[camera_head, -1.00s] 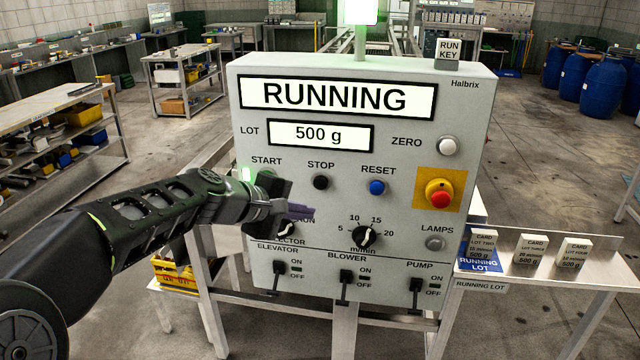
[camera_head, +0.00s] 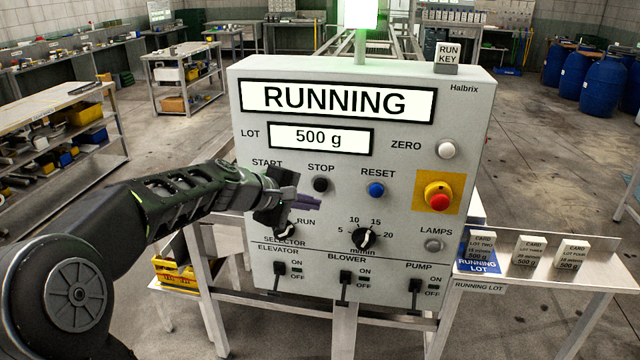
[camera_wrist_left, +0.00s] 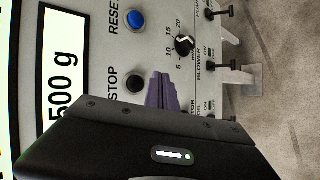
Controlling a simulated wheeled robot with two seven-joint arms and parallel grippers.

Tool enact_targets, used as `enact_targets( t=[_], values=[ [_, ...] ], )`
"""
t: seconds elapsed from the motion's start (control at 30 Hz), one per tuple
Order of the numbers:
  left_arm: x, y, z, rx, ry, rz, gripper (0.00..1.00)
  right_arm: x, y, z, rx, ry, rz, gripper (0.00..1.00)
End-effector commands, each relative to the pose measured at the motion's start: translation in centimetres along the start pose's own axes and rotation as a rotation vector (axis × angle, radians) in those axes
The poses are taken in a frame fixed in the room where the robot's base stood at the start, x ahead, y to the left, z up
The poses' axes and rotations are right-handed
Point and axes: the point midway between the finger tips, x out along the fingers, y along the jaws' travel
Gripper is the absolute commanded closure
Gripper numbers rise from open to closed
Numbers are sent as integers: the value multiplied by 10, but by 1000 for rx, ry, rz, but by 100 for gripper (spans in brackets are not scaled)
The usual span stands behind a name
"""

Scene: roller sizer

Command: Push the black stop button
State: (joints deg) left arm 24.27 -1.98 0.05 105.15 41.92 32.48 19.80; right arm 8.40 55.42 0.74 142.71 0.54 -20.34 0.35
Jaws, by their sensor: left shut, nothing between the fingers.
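The black stop button (camera_head: 320,184) is on the grey control panel (camera_head: 300,75), under the STOP label, between START and RESET. It also shows in the left wrist view (camera_wrist_left: 135,83), beside the purple fingers. My left gripper (camera_head: 318,202) is shut and empty, its fingertips just below the stop button in the head view; it also shows in the left wrist view (camera_wrist_left: 161,80). I cannot tell whether the fingertips touch the panel. The START button is hidden behind the gripper. The display (camera_head: 336,101) reads RUNNING. My right gripper is not in view.
The blue reset button (camera_head: 376,190) and the red emergency button (camera_head: 439,200) are to the right. A speed knob (camera_head: 364,238) and the selector (camera_head: 286,230) are below. Three levers line the panel's lower edge. Cards stand on a side shelf (camera_head: 550,268).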

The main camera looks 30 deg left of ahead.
Motion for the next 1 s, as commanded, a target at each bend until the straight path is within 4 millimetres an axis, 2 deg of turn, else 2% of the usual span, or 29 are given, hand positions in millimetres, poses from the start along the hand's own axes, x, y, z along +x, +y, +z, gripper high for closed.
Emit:
enact_targets(
  t=[0.33,1.0],
  values=[
    [24,18,-17,-1,0,0,100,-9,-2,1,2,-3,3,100],
    [26,18,-19,0,0,0,100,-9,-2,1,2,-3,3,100]
  ],
)
